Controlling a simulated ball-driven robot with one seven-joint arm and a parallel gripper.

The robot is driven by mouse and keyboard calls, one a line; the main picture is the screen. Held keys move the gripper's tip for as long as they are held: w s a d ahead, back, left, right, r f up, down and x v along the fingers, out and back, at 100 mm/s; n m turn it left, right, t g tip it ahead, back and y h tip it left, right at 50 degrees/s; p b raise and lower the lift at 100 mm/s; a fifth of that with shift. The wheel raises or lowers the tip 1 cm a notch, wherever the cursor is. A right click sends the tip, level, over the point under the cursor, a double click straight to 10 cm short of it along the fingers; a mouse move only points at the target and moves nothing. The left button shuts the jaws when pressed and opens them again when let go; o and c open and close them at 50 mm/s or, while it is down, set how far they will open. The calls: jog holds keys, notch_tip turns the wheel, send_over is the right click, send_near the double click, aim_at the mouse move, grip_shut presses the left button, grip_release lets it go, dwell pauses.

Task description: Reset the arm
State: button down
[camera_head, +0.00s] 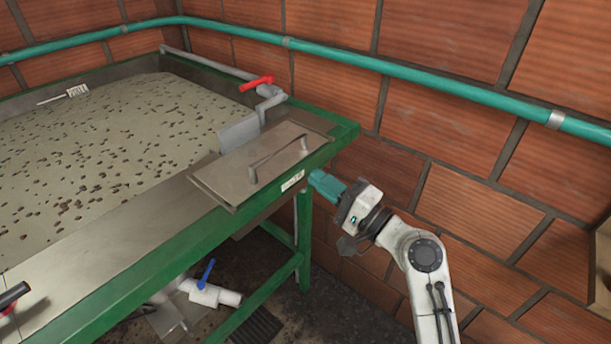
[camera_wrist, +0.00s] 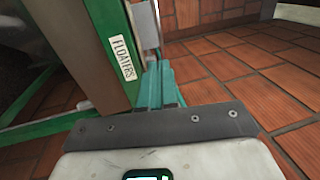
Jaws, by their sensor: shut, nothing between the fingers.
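My arm reaches in from the lower right of the head view. My gripper (camera_head: 324,184) has teal fingers that point left, toward the corner of the green-framed tank (camera_head: 343,134). In the wrist view my gripper (camera_wrist: 157,78) shows its fingers together, with nothing held. The fingertips are close beside the tank's side, near a white label (camera_head: 292,181). I cannot tell whether the fingertips touch the tank.
A metal lid (camera_head: 230,178) with a handle (camera_head: 275,155) covers the tank's corner. A red valve handle (camera_head: 257,83) stands behind it. Below is a white pipe with a blue valve (camera_head: 206,273). A teal pipe (camera_head: 400,70) runs along the brick wall (camera_head: 450,130) behind my arm.

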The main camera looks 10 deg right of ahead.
jog(key=b+v, duration=0.1)
jog(key=v, duration=0.5)
jog(key=shift+s, duration=0.2)
